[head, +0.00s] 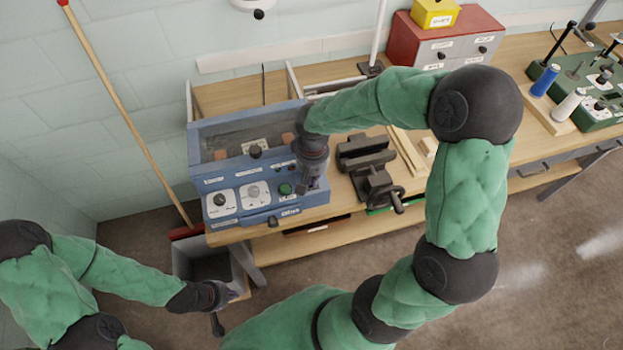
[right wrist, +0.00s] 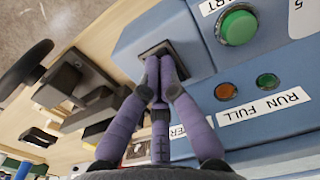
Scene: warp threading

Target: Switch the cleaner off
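The cleaner is a blue machine (head: 240,207) on the left part of the bench, with a clear-topped tank behind a front panel of dials. My right gripper (head: 308,190) is over the panel's right end. In the right wrist view its fingertips (right wrist: 160,68) are together at a dark square switch recess (right wrist: 152,48), partly hiding it; contact is unclear. My left gripper (head: 230,294) hangs low, by a grey bin.
The grey bin (head: 182,262) stands on the floor below the cleaner. A dark vise (head: 366,160) is right of it on the bench. A red drawer box (head: 405,42) stands behind. A red-tipped broom pole (head: 120,105) leans on the wall. Spools (head: 545,80) are far right.

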